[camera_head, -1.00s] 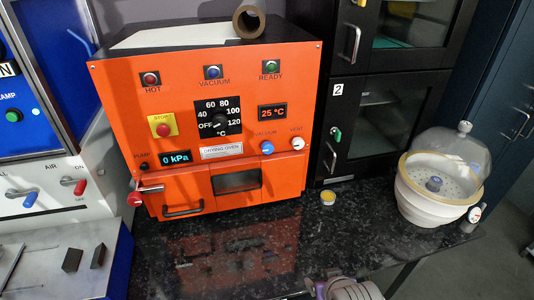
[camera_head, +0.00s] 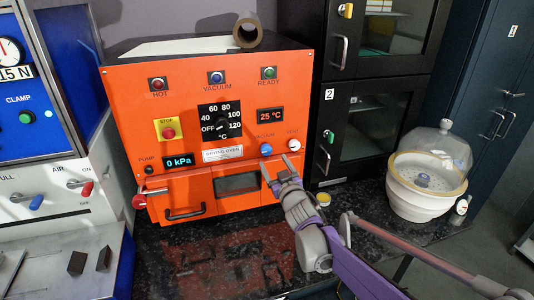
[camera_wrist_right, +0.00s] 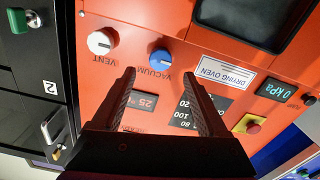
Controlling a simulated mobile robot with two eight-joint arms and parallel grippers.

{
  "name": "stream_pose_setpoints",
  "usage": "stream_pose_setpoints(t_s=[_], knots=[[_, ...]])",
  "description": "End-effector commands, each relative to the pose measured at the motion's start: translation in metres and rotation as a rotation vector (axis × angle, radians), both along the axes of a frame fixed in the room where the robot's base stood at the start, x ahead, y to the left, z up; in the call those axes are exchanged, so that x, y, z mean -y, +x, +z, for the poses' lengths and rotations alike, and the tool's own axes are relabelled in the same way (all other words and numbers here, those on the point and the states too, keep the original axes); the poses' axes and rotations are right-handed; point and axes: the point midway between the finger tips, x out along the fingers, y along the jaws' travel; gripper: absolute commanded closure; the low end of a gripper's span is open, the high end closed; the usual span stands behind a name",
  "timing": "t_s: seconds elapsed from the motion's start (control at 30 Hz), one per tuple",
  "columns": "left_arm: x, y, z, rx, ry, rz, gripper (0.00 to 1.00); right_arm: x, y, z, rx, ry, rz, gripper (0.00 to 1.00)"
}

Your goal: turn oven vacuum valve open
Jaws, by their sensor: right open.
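The orange drying oven (camera_head: 160,102) stands on the dark bench. Its blue vacuum knob (camera_head: 265,149) is on the lower right of the front, left of the white vent knob (camera_head: 294,145). My right gripper (camera_head: 277,167) is open and empty, just below these knobs in the head view. In the right wrist view, turned upside down, the blue vacuum knob (camera_wrist_right: 161,61) shows just beyond and between the open fingertips (camera_wrist_right: 159,78), apparently not touched. The vent knob (camera_wrist_right: 101,42) lies left of it. The left gripper is not in view.
The oven's pressure display (camera_head: 179,162) reads 0 kPa. A small yellow-topped jar (camera_head: 323,199) and a domed desiccator (camera_head: 418,195) stand right on the bench. A black cabinet (camera_head: 375,125) stands beside the oven. A handle (camera_head: 185,213) juts from the oven's lower front.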

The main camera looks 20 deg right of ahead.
Motion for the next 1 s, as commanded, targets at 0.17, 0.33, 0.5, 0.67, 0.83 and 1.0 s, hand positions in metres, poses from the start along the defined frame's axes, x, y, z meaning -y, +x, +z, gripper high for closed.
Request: stream_pose_setpoints(t_s=[0.17,0.33,0.5,0.67,0.83,1.0], knots=[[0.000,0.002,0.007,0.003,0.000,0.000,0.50,-0.001,0.036,0.001,0.000,0.001,0.000,0.23],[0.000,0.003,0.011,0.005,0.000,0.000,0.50,-0.002,0.059,0.001,0.000,0.001,-0.001,0.23],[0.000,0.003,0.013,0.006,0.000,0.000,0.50,-0.002,0.069,0.000,-0.001,0.001,-0.001,0.23],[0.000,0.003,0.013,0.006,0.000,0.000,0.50,-0.002,0.069,0.000,-0.001,0.001,-0.001,0.23],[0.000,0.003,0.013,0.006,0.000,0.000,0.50,-0.002,0.069,0.000,-0.001,0.001,-0.001,0.34],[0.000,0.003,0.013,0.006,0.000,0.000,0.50,-0.002,0.069,0.000,-0.001,0.001,-0.001,0.65]])
